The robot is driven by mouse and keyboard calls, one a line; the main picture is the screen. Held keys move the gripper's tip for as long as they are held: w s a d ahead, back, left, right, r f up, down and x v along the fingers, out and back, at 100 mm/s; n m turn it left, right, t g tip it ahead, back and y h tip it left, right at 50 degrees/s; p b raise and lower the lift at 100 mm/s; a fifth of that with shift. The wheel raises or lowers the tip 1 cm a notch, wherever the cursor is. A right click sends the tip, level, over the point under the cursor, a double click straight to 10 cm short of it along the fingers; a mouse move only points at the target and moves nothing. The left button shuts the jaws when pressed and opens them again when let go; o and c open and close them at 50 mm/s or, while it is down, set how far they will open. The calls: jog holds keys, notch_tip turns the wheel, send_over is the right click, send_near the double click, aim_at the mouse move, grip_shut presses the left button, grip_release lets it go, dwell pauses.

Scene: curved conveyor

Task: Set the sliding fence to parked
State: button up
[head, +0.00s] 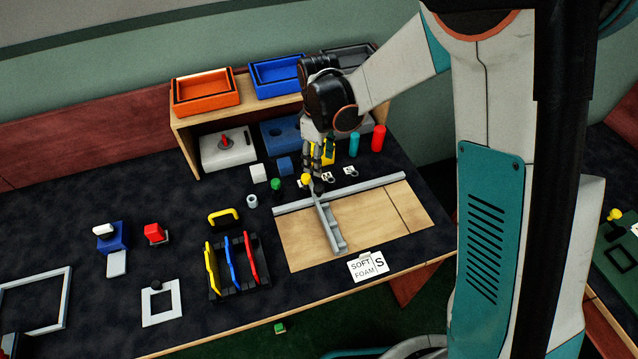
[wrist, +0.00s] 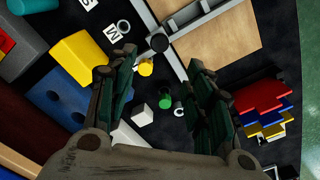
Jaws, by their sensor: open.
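The sliding fence (head: 328,225) is a grey bar lying across the light wooden board (head: 388,222), with its far end at a long grey rail (head: 377,186). A yellow knob (head: 306,178) stands at the fence's far end; it also shows in the wrist view (wrist: 146,67). In the wrist view the fence (wrist: 196,15) meets the rail (wrist: 181,68) near a dark round part (wrist: 158,42). My gripper (head: 318,172) is open and points down close to the knob. In the wrist view the knob appears between the open fingers (wrist: 162,60), apart from both. No parked mark is readable.
Small white lettered tags (head: 349,170) and rings lie behind the rail. A rack with coloured handles (head: 240,293) stands front left. A shelf (head: 188,140) is behind.

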aim_at(319, 188)
notch_tip(319, 188, down, 12)
jog(key=b, duration=0.3)
jog(key=shift+c, duration=0.4)
grip_shut()
